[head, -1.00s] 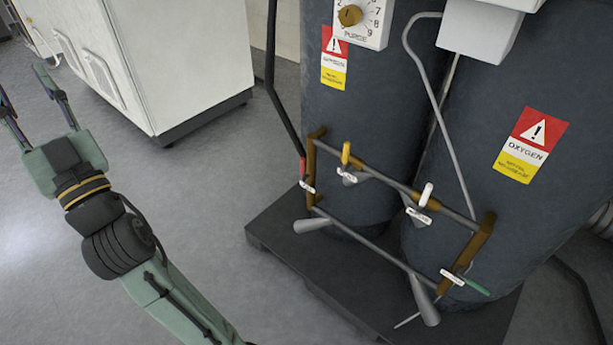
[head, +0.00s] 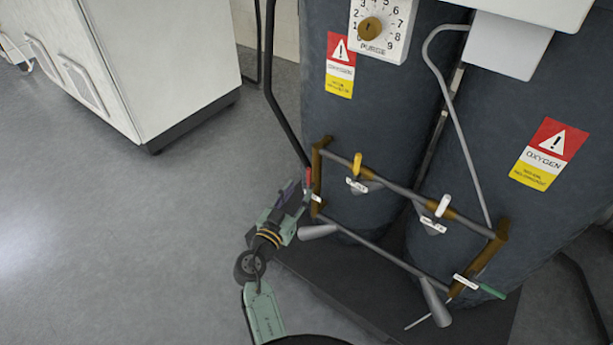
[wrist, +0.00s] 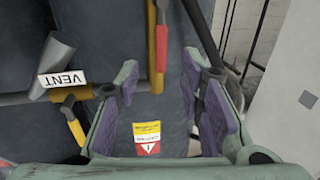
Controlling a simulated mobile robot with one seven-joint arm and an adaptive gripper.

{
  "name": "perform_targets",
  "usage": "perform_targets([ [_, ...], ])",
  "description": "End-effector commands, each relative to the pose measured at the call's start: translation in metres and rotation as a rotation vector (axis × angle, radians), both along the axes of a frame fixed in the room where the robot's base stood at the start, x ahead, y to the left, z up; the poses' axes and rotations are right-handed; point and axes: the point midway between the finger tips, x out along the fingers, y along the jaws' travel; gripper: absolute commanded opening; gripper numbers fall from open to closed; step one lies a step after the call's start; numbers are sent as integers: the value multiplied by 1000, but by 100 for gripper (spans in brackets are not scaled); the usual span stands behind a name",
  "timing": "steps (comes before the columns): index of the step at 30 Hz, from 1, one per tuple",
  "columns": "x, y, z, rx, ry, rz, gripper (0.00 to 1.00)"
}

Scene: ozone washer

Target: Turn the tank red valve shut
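The red valve handle (head: 308,178) is at the left end of the pipe frame on the front of the dark tanks, and it points upward. In the wrist view the red handle (wrist: 162,48) hangs from a brass-coloured upright pipe. My gripper (head: 298,192) is just left of the handle in the head view, partly overlapping the frame's left end. In the wrist view my gripper (wrist: 159,65) is open, with purple pads on either side of the handle. The handle appears between the fingertips or just beyond them. I see no contact.
A yellow handle (head: 357,163), a white handle (head: 443,205) and a green handle (head: 492,291) sit along the same frame. A VENT label (wrist: 63,78) is left of my gripper. A white cabinet (head: 170,60) stands at the left. The floor (head: 130,240) there is clear.

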Motion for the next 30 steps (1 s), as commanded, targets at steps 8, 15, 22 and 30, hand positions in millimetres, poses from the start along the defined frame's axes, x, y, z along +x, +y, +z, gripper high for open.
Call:
perform_targets([
  [8,44,-20,3,0,-1,-1,35],
  [15,58,-26,1,1,0,1,35],
  [22,58,-26,1,1,0,2,35],
  [30,58,-26,1,1,0,2,18],
])
